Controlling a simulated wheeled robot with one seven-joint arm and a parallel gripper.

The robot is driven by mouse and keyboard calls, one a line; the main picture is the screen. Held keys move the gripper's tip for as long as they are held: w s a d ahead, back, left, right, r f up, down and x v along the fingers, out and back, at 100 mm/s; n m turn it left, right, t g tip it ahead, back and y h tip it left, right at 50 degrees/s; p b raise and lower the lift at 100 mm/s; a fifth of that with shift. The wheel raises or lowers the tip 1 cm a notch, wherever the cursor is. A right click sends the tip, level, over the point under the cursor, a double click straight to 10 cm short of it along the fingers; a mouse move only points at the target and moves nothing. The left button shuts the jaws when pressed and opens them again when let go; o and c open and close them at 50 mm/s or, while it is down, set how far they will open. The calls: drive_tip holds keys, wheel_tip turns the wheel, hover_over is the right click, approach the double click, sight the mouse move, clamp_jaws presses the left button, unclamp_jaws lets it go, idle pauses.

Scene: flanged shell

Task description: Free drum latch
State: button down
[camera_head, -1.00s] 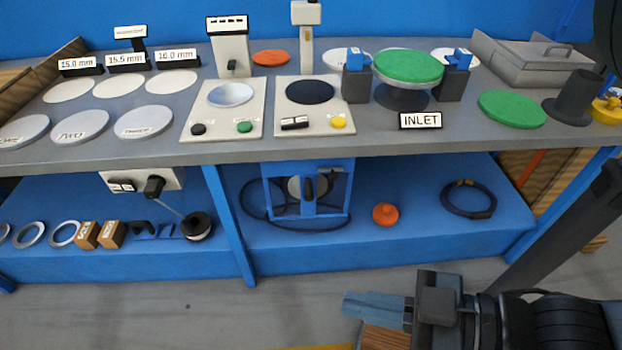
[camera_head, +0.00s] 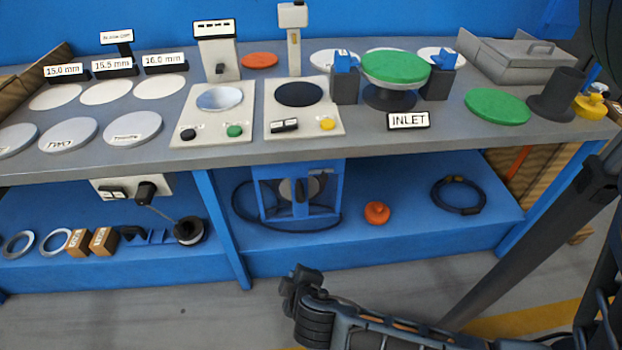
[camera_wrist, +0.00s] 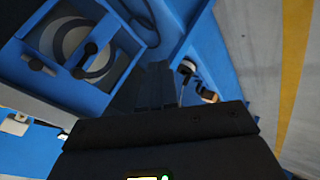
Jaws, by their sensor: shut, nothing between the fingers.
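A blue box frame (camera_head: 298,192) sits on the lower shelf. In the wrist view my gripper's dark fingers (camera_wrist: 156,80) are shut and empty, to the right of the drum. Their tips are hard to make out.
An orange knob (camera_head: 377,212) and a dark cable ring (camera_head: 459,195) lie right of the frame. A blue post (camera_head: 222,230) stands to its left. The grey worktop (camera_head: 365,145) overhangs the shelf. The floor in front is open.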

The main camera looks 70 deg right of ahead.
drive_tip(key=w+d+r+m+g+h, duration=0.6)
drive_tip(key=w+d+r+g, duration=0.3)
drive_tip(key=d+r, duration=0.3)
drive_tip(key=shift+w+d+r+m+g+h+p, duration=0.15)
drive_tip(key=shift+w+d+m+g+h+p, duration=0.2)
drive_tip(key=shift+m+g, duration=0.3)
drive_tip(key=shift+d, duration=0.1)
approach(320, 174)
drive_tip(key=d, duration=0.1)
drive_tip(key=w+d, duration=0.1)
drive_tip(key=d+p, duration=0.1)
drive_tip(key=shift+w+d+r, duration=0.1)
drive_tip(key=shift+w+r, duration=0.05)
drive_tip(key=shift+w, duration=0.2)
drive_tip(key=s, duration=0.1)
drive_tip(key=s+d+f, duration=0.1)
drive_tip(key=shift+s+d+f+p, duration=0.15)
drive_tip(key=shift+s+d+p, duration=0.15)
drive_tip(key=shift+s+p, duration=0.05)
drive_tip(key=shift+s+d+f, duration=0.2)
drive_tip(key=shift+s+f, duration=0.1)
drive_tip(key=shift+s, duration=0.15)
